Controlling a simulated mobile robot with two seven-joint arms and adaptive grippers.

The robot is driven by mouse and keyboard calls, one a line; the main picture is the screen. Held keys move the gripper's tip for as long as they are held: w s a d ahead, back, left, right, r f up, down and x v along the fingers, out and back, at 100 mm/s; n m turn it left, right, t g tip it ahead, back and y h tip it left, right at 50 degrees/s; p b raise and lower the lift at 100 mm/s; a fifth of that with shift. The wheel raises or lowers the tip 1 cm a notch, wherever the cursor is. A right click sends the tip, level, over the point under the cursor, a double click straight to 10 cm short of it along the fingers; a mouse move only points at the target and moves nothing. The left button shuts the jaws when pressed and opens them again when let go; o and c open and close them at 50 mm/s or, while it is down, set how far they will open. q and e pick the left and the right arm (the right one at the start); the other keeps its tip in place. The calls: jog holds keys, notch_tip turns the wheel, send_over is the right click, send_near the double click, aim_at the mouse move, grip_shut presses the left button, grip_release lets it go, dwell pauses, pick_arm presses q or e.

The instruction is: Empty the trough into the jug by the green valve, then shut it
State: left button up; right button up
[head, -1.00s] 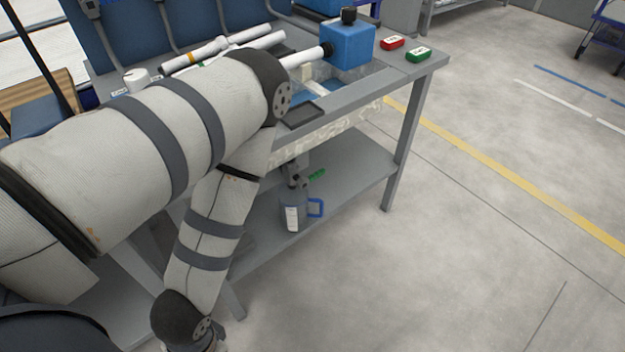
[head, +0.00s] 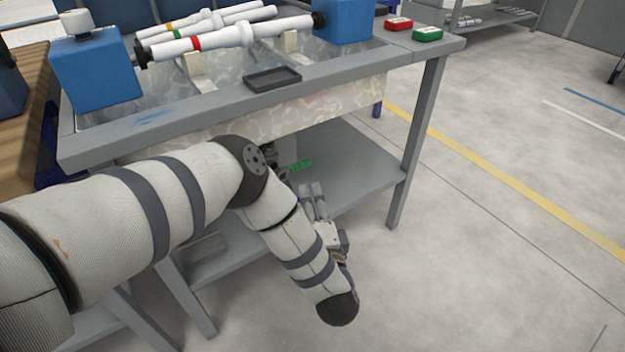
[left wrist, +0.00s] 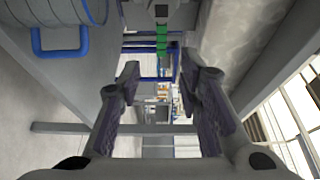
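The trough (head: 310,112) is set into the grey table, its mottled front wall hanging below the tabletop. The green valve handle (head: 300,165) sticks out under it; it also shows in the left wrist view (left wrist: 161,42), ahead of and between my fingers. My left gripper (head: 312,188) is open and empty, just below the handle and apart from it. The jug (left wrist: 58,12) with its blue handle (left wrist: 60,45) is at the upper left of the left wrist view, partly cut off; my arm hides it in the head view. My right gripper is not in view.
White pipes (head: 228,36) lie across the trough between two blue blocks (head: 98,72). A black tray (head: 273,78) sits on the table's front rim. The lower shelf (head: 355,170) lies beneath, bounded by a table leg (head: 416,140). Floor to the right is clear.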

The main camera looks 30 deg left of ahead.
aim_at(302, 167)
pick_arm(q)
jog(key=b+x, duration=0.2)
jog(key=x, duration=0.9)
jog(key=shift+s, duration=0.1)
jog(key=shift+w+a, duration=0.35)
jog(key=shift+w, duration=0.05)
grip_shut()
jog(key=shift+b, duration=0.3)
